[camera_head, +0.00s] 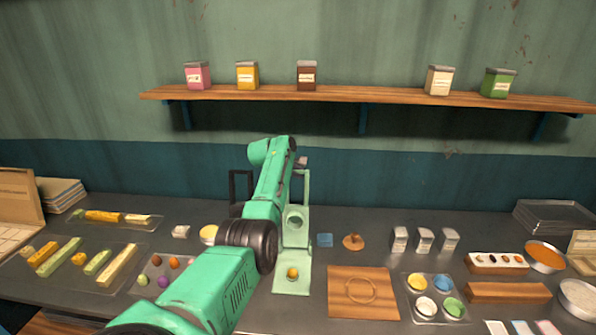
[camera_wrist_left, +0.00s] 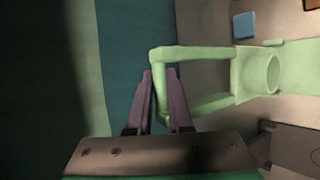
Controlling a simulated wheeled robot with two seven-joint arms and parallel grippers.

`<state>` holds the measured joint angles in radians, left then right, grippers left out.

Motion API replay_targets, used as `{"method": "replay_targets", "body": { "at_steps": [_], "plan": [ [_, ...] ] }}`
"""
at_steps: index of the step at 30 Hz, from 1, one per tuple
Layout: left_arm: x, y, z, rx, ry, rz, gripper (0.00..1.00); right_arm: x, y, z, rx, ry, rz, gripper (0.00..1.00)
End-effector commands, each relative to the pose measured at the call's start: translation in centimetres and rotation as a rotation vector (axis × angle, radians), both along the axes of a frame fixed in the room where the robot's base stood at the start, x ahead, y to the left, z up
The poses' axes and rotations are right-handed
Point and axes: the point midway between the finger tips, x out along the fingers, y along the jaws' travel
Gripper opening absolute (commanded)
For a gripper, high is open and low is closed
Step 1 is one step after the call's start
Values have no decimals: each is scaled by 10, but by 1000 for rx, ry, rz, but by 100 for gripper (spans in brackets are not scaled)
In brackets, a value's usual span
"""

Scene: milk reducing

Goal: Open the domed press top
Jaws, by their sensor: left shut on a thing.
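The light green press (camera_head: 293,279) stands on the counter at the middle, with an upright part behind my left arm and a yellow-orange round thing (camera_head: 292,272) on its base. In the left wrist view its light green top (camera_wrist_left: 242,72) has a round cup-like ring and a looped handle (camera_wrist_left: 190,54). My left gripper (camera_wrist_left: 160,78) has its purple fingers on either side of the handle's end bar and is shut on it. In the head view the gripper (camera_head: 301,163) is small, high at the press, partly hidden by my arm. My right gripper is not in view.
A wooden board (camera_head: 345,306) lies right of the press. A blue block (camera_head: 325,240) and a small wooden piece (camera_head: 353,242) lie behind it. A tray of colored cups (camera_head: 434,285) is further right. Trays of food bars (camera_head: 75,278) lie left. A wall shelf (camera_head: 365,95) holds several jars.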

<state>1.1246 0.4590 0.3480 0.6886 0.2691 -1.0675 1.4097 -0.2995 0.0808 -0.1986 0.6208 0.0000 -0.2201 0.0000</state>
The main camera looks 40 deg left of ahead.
Motion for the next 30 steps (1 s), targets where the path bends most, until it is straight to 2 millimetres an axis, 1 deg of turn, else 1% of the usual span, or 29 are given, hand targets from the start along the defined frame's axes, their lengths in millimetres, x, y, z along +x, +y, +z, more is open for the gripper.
{"method": "replay_targets", "body": {
  "at_steps": [3,4,6,15,20,26,30],
  "plan": [
    [0,-2,-2,-4,2,-3,0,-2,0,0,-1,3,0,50],
    [0,-2,-2,-4,2,-3,26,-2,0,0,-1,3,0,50],
    [0,-2,-1,-2,2,-2,48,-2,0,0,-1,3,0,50],
    [0,-1,0,-1,0,-1,48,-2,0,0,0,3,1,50],
    [-3,-1,3,1,-2,-2,48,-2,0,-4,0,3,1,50],
    [-18,-3,14,2,-4,-2,48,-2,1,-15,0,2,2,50],
    [-39,-6,29,3,-5,-1,48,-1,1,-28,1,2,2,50]
  ]
}}
